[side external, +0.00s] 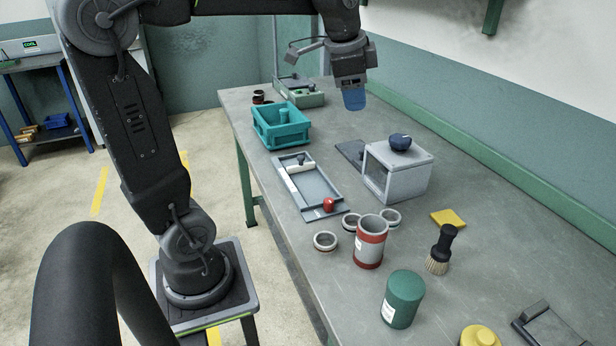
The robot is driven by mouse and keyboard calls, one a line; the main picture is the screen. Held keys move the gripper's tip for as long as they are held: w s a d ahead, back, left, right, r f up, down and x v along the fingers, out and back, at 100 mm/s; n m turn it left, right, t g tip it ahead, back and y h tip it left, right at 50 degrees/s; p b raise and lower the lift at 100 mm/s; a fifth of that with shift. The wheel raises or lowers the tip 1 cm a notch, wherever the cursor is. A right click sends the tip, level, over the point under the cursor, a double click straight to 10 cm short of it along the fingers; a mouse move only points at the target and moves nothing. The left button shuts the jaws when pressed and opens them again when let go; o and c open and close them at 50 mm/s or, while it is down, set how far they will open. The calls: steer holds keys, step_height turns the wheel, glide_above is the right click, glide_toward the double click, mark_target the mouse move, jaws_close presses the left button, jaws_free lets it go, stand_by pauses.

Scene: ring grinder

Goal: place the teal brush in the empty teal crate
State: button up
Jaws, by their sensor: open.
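The teal crate (285,138) stands toward the far left part of the bench. It is not empty in this view: a small teal upright piece (283,116) shows inside it, and I cannot tell what it is. A brush (440,250) with a black handle and tan bristles stands upright, bristles down, on the right part of the bench; no teal shows on it. My gripper (354,98), with blue fingers pointing down, hangs above the far part of the bench, right of the crate and far from the brush. It is open, with nothing seen held.
A grey box with a dark knob (396,170) stands mid-bench. A grey tray (315,190) lies left of it.

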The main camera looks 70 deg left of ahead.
steer(key=s+d+f+n+t, duration=0.1)
steer(key=s+d+f+n, duration=0.1)
steer(key=s+d+f, duration=0.2)
steer(key=s+d+f+n+t+h, duration=0.1)
steer(key=s+d+f+n, duration=0.2)
steer(key=s+d, duration=0.5)
steer(key=shift+s+d+f, duration=0.15)
steer(key=shift+s+f, duration=0.6)
steer(key=shift+s, duration=0.35)
